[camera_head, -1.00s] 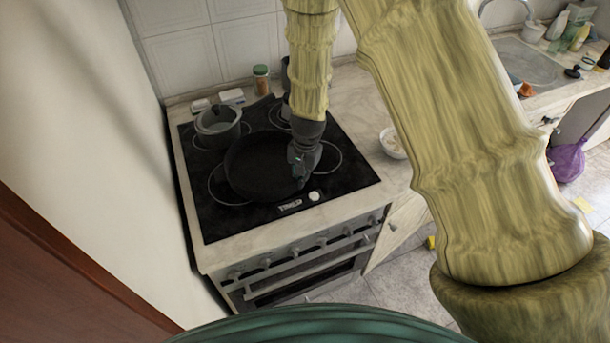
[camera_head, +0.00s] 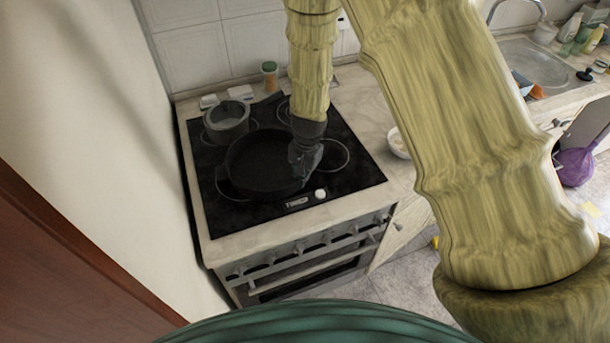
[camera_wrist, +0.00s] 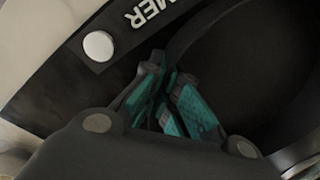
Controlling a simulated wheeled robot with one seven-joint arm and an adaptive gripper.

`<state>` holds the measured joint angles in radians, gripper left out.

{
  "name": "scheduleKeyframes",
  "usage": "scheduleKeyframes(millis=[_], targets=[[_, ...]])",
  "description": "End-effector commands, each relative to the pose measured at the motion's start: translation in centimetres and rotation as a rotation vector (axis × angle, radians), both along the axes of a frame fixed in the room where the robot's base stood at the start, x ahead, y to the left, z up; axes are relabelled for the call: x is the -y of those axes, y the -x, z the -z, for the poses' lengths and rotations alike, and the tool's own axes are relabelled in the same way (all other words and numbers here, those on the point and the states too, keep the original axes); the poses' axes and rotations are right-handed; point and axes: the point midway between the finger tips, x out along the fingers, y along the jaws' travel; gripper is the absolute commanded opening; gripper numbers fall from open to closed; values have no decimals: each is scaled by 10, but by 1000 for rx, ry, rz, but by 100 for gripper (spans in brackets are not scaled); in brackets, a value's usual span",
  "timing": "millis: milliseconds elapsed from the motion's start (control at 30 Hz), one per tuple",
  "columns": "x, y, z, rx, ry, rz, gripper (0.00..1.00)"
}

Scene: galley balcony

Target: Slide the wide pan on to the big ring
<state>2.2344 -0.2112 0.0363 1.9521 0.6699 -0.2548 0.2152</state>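The wide pan (camera_head: 262,165) is black and sits flat on the black glass hob. It lies between the front-left ring (camera_head: 218,184), whose left arc shows beside it, and the front-right ring (camera_head: 347,153). The rest of the front-left ring is hidden under the pan. I cannot tell which ring is the big one. My gripper (camera_head: 302,178) is down at the pan's right edge. In the wrist view the teal-padded fingers (camera_wrist: 166,78) close together at the pan's wall (camera_wrist: 240,65), and the rim seems to run between them; the exact contact is dark.
A grey pot (camera_head: 226,122) stands on the rear-left ring, close behind the pan. A green-lidded jar (camera_head: 270,75) and small white boxes (camera_head: 240,92) are behind the hob. A white knob (camera_head: 320,194) is at the front. A white bowl (camera_head: 398,143) stands on the right counter.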

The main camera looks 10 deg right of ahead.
Motion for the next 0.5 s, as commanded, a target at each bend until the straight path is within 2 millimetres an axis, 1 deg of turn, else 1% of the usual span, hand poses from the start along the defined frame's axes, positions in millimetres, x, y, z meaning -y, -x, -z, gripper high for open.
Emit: scheduleKeyframes(millis=[500], targets=[[-19,4,-1,1,-1,-2,0]])
